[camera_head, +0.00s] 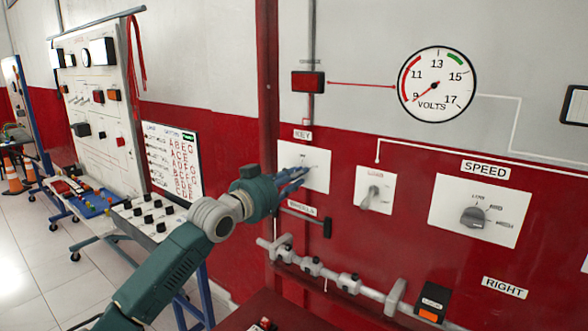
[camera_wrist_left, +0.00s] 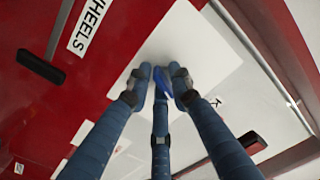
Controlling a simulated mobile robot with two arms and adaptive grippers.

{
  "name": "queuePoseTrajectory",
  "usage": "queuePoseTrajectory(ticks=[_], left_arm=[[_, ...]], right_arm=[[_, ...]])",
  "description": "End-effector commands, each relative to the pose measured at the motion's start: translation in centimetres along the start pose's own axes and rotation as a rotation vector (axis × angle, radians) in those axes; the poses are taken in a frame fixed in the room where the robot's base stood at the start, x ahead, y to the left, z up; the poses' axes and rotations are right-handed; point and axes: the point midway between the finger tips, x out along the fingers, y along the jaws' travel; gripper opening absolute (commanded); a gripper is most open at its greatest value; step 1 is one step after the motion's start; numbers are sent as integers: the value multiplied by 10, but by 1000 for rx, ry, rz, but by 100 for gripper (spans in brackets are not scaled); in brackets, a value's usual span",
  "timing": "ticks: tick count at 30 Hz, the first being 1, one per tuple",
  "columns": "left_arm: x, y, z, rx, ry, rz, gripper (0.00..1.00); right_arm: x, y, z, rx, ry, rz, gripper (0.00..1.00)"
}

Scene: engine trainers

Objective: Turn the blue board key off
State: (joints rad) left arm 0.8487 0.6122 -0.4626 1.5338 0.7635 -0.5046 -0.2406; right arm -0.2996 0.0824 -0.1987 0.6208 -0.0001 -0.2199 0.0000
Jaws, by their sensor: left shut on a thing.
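The white key plate (camera_head: 318,160) is on the red and grey board, under a "KEY" label (camera_head: 302,135). My left gripper (camera_head: 290,180) reaches in from the left, with its fingers against the front of this plate. In the left wrist view, its three fingers (camera_wrist_left: 160,88) close around a small blue key (camera_wrist_left: 163,82) in front of the plate (camera_wrist_left: 195,50). The fingers cover much of the key, so its exact angle cannot be told. In the head view the key is hidden by the gripper. My right gripper is not in view.
Right of the key plate are a plate with a grey switch (camera_head: 376,194) and a speed knob (camera_head: 473,216). A volts gauge (camera_head: 437,84) hangs above. Below are a black handle (camera_head: 327,228) and a grey pipe (camera_head: 330,274). Another trainer board (camera_head: 98,100) stands left.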

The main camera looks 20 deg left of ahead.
Motion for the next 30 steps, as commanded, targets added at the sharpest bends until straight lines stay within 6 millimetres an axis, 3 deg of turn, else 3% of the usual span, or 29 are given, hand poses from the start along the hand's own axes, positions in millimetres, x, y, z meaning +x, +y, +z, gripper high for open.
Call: queuePoseTrajectory(ticks=[12, 30], left_arm=[[1, 6, 1, -279, -8, 8, 0], [1, 6, 2, -361, -7, 7, 0]], right_arm=[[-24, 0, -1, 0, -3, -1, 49], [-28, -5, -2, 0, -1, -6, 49]])
